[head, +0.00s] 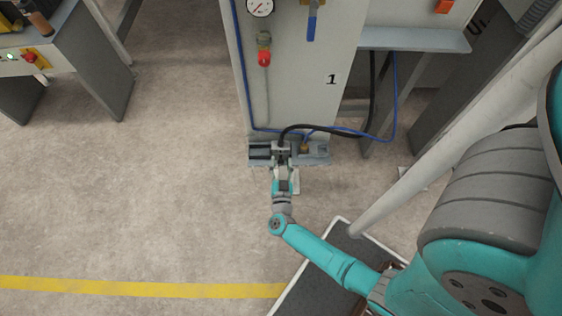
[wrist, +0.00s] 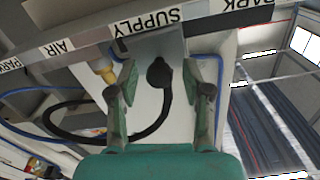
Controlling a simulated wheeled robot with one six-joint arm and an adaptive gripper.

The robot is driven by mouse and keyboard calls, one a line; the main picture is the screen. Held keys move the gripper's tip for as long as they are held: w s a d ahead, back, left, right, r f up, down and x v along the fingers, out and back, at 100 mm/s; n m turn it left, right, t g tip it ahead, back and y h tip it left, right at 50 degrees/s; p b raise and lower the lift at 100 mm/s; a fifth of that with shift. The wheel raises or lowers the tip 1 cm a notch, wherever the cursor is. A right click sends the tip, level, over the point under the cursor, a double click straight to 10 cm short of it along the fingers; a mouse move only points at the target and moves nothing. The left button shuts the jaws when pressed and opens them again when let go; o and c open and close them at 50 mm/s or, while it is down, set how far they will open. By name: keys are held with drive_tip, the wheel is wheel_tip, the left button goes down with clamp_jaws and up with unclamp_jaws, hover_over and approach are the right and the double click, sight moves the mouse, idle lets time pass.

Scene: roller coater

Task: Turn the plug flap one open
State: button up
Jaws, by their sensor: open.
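A grey connection bracket (head: 318,152) sits low at the foot of the cabinet marked 1. In the wrist view its edge carries the labels AIR, SUPPLY and PARK (wrist: 160,22). A black plug (wrist: 160,74) with a thick black cable is under the SUPPLY label. My gripper (head: 283,153) is at the bracket, partly covering it. In the wrist view my gripper (wrist: 160,92) is open, with one finger on each side of the black plug and visible gaps between. I cannot clearly make out a separate plug flap in either view.
A brass fitting (wrist: 105,72) with a blue hose is left of the plug. The black cable (head: 325,128) and blue hose (head: 394,110) loop right of the cabinet (head: 285,85).

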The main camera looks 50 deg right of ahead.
drive_tip(key=shift+w+d, duration=0.2)
drive_tip(key=shift+d, duration=0.15)
clamp_jaws()
drive_tip(key=shift+a, duration=0.1)
drive_tip(key=shift+s+a+f+t+h, duration=0.15)
drive_tip(key=shift+f+t+h, duration=0.05)
drive_tip(key=shift+t+h, duration=0.4)
drive_tip(key=shift+s+a+f+t+h, duration=0.1)
drive_tip(key=shift+a+f+t+h, duration=0.1)
drive_tip(key=shift+t+h, duration=0.4)
drive_tip(key=shift+s+a+f+t+h, duration=0.15)
drive_tip(key=shift+t+h, duration=0.25)
drive_tip(key=shift+h, duration=0.4)
drive_tip(key=shift+s+a+f+t+h, duration=0.1)
drive_tip(key=shift+t+h, duration=0.2)
drive_tip(key=shift+h, duration=0.1)
